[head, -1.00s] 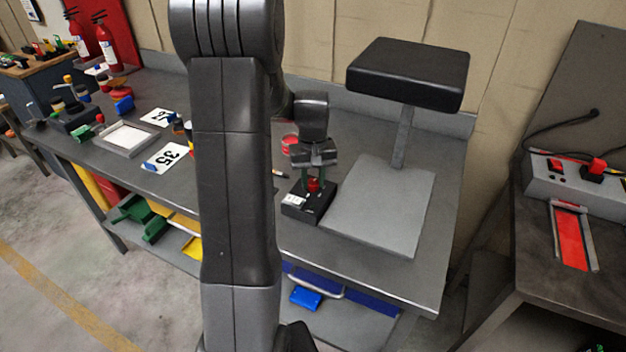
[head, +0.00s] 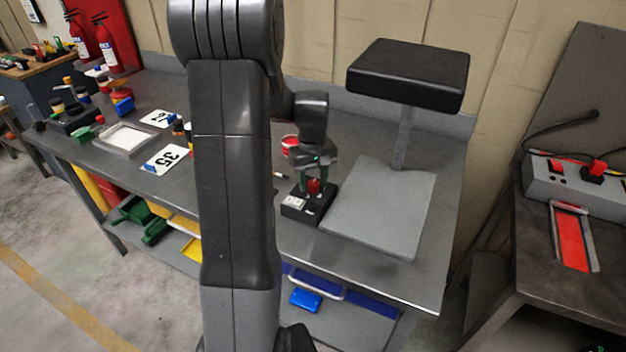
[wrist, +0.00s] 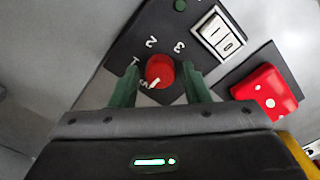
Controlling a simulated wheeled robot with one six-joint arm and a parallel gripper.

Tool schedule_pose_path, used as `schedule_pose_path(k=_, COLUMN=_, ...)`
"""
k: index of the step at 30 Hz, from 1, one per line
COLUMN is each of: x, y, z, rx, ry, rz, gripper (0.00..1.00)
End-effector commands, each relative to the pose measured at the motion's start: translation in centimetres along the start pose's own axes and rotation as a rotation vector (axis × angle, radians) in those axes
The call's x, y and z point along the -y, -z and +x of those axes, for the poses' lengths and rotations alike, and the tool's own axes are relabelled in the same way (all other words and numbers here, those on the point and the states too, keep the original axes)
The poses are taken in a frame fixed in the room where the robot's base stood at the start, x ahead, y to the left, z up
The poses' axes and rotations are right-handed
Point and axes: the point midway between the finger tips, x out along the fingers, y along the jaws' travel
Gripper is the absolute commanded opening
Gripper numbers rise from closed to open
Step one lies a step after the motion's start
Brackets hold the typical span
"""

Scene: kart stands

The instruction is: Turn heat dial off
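The heat dial is a red round knob (wrist: 160,69) on a black control box (head: 297,212); it also shows in the head view (head: 313,185). Numbers 1, 2 and 3 are printed around it. Its white pointer aims to the lower left in the wrist view, beside a small mark that I cannot read clearly. My gripper (wrist: 160,68) is over the box, its green fingers on either side of the dial. A small gap shows between each finger and the knob. In the head view my gripper (head: 314,183) points down at the box.
A white rocker switch (wrist: 218,35) and a green button (wrist: 180,5) are beside the dial. A red block-like thing (wrist: 266,92) lies to the right. A grey plate with a black raised pad (head: 408,75) stands beside the box. A red tin (head: 290,142) is behind it.

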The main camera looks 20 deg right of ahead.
Motion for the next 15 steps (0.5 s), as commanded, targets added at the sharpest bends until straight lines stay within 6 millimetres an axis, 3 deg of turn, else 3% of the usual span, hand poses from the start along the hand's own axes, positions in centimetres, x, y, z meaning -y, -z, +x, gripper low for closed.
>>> schedule_pose_path(k=10, x=0.0, y=0.0, z=-0.1, rx=0.001, ry=0.001, rz=0.001, gripper=0.5)
schedule_pose_path(k=15, x=0.0, y=0.0, z=-1.8, rx=-0.002, ry=0.0, rz=0.001, gripper=0.5)
